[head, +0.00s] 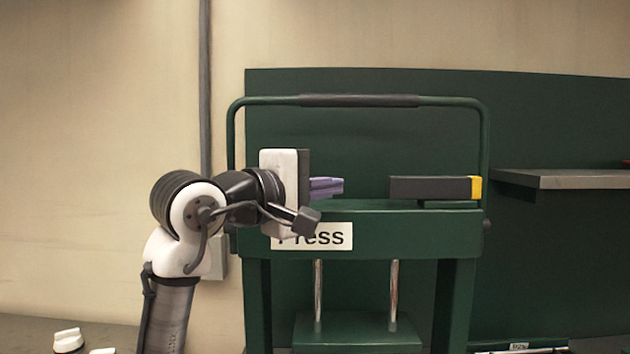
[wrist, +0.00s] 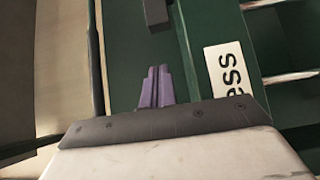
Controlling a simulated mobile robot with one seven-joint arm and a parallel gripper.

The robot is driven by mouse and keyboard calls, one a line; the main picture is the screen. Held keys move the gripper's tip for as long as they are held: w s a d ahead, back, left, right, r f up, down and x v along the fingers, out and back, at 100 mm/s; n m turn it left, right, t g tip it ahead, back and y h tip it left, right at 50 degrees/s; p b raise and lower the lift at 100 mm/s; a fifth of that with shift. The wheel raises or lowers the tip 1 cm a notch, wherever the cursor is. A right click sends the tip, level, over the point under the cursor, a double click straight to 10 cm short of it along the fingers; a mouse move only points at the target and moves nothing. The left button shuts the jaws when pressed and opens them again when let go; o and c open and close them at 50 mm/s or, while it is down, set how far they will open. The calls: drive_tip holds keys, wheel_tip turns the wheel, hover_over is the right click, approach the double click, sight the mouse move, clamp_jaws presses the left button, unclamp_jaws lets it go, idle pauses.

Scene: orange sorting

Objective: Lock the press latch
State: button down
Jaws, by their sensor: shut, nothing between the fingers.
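The press (head: 400,235) is a green frame with a white label reading "Press". Its latch (head: 430,188) is a dark bar with a yellow right end, lying level on top of the press crossbeam. My gripper (head: 342,186) has purple fingers, shut and empty, pointing right toward the latch's left end with a gap between them. In the wrist view the fingers (wrist: 155,72) are together in front of the green crossbeam, and a dark bar end (wrist: 155,12) shows ahead at the top edge.
A green tube handle with a dark grip (head: 360,100) arches above the latch. Two metal rods (head: 394,290) stand below the crossbeam. A grey shelf (head: 565,179) is at the right. White knob-like items (head: 67,340) lie at the lower left.

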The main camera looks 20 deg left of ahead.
sight(411, 184)
drive_tip(key=p+x, duration=0.1)
drive_tip(key=x, duration=0.3)
drive_tip(key=shift+r, duration=0.15)
drive_tip(key=d, duration=0.1)
drive_tip(key=w+d+p, duration=0.1)
drive_tip(key=d, duration=0.1)
drive_tip(key=shift+w, duration=0.25)
drive_tip(key=shift+w+d, duration=0.15)
drive_tip(key=shift+d, duration=0.25)
drive_tip(key=shift+w+d, duration=0.35)
drive_tip(key=shift+d, duration=0.5)
drive_tip(key=shift+w+d, duration=0.35)
drive_tip(key=shift+d, duration=0.55)
drive_tip(key=shift+w+d, duration=0.35)
drive_tip(key=shift+d, duration=0.5)
drive_tip(key=shift+w, duration=0.1)
